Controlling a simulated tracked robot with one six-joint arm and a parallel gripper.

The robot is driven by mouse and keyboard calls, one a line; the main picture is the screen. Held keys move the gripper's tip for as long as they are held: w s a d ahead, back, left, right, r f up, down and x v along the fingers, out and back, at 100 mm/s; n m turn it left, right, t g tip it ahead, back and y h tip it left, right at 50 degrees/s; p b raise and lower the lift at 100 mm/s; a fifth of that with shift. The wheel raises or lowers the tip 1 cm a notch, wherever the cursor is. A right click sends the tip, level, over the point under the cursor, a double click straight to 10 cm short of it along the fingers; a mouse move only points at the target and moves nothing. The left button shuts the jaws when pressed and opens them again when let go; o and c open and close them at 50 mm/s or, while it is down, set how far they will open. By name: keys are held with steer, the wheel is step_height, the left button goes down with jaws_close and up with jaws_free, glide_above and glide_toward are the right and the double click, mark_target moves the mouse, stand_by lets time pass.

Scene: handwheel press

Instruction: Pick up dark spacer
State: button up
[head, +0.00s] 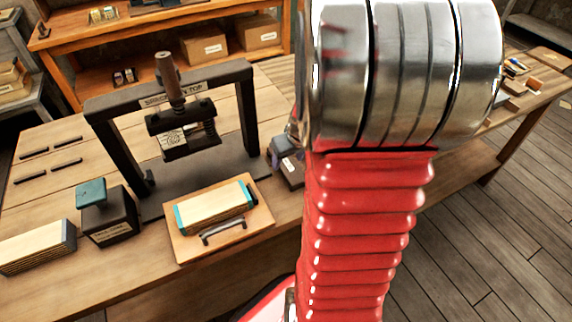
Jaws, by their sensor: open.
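I cannot pick out the dark spacer for certain. Several thin dark strips lie on the left part of the table, one of them a flat dark strip (67,164); I cannot tell whether they are loose pieces or slots. A dark box (110,220) with a pale label and a teal block (91,193) on top stands at the front left. My red ribbed arm with its metal joint fills the middle right of the head view. My gripper does not show, and part of the table behind the arm is hidden.
A black press (98,124) with a wooden-handled spindle (168,75) stands on a dark base. In front lies a wooden board (255,220) with a handle and a teal-ended block (213,208). A pale block (35,250) sits front left. A dark box (291,170) stands beside my arm.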

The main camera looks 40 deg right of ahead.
steer(key=shift+w+f, duration=0.2)
steer(key=shift+f, duration=0.2)
steer(key=shift+c, duration=0.5)
steer(key=c, duration=0.8)
